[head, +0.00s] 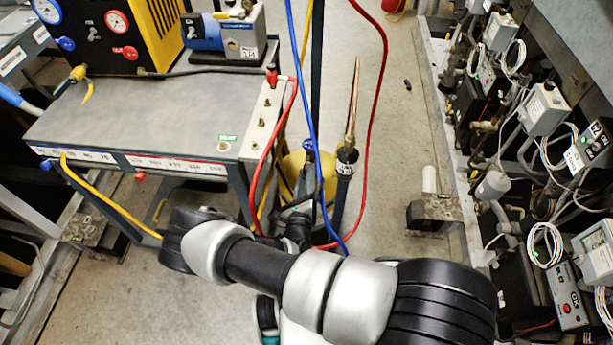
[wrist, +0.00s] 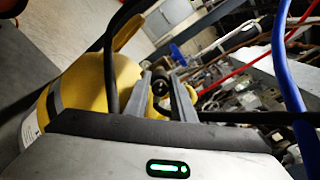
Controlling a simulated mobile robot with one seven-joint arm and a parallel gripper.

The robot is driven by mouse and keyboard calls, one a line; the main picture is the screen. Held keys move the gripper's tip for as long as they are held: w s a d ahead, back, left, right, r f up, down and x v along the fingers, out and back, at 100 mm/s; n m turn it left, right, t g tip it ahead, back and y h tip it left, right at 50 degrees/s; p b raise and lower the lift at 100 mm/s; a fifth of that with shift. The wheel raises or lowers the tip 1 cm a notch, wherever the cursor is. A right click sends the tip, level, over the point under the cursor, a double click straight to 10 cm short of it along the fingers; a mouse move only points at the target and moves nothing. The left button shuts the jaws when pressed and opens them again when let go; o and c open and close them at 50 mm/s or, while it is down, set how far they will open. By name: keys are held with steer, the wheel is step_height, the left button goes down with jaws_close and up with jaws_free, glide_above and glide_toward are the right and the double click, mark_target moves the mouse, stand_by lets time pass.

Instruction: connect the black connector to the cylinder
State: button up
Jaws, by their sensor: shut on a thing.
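The yellow cylinder (head: 325,165) stands on the floor right of the grey cart, partly hidden by hoses and my arm. It fills the left of the wrist view (wrist: 85,95). My gripper (wrist: 163,90) is in front of the cylinder, with its two grey fingers shut on a small dark round piece (wrist: 160,88), which looks like the black connector. In the head view the gripper is mostly hidden behind my wrist and the hoses. I cannot tell whether the held piece touches the cylinder. A blue knob or fitting (head: 308,148) shows by the cylinder's top.
Red (head: 375,100) and blue (head: 297,60) hoses hang close to my gripper. A copper pipe (head: 352,100) with a black sleeve stands just right of the cylinder. The grey cart (head: 150,115) is left; the compressor rack (head: 545,150) is right. Floor between shows free room.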

steer(key=o, duration=1.8)
steer(key=shift+s, duration=0.1)
steer(key=shift+s+a+p, duration=0.2)
steer(key=shift+s, duration=0.8)
steer(key=shift+s+a+p, duration=0.2)
steer(key=shift+s, duration=0.75)
steer(key=shift+s+a+p, duration=0.2)
steer(key=shift+s, duration=0.8)
